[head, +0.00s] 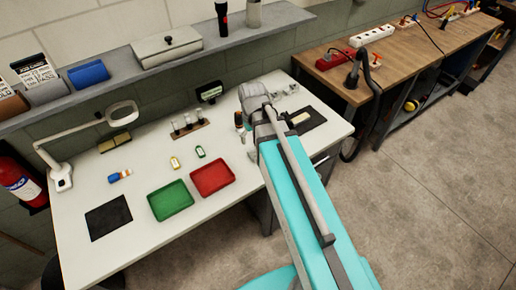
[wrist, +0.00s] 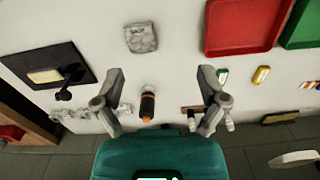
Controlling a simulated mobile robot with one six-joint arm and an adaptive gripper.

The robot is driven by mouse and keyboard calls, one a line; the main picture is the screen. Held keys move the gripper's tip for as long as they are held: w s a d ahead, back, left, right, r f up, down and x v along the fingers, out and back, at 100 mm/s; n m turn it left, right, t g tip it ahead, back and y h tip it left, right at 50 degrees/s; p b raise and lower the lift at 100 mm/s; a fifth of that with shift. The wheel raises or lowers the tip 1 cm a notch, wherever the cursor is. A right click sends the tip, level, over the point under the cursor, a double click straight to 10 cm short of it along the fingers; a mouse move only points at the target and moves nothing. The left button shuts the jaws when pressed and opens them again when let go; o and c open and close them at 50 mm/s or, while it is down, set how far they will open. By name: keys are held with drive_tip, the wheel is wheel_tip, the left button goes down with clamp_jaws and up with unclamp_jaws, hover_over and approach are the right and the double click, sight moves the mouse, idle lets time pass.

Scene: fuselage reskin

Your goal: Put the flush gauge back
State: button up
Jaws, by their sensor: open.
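My gripper (wrist: 161,80) is open, its two fingers spread over the white bench top with nothing between the tips. A dark upright cylinder with an orange band (wrist: 148,104) shows between and below the fingers in the wrist view, apart from them; it also shows beside my wrist in the head view (head: 239,121). A black mat (wrist: 82,53) with a cream block (wrist: 44,76) and a small black knobbed piece (wrist: 64,94) lies to the left. A grey lettered block (wrist: 140,37) lies ahead. I cannot tell which of these is the flush gauge.
A red tray (head: 212,178) and a green tray (head: 170,201) lie on the bench, with small yellow and green items behind them. An empty black mat (head: 108,217) is at the front left. A rack of small bottles (head: 188,128) and a magnifier lamp (head: 121,113) stand farther back.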

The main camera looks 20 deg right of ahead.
drive_tip(key=s+m, duration=0.2)
drive_tip(key=s, duration=0.3)
drive_tip(key=shift+s, duration=0.3)
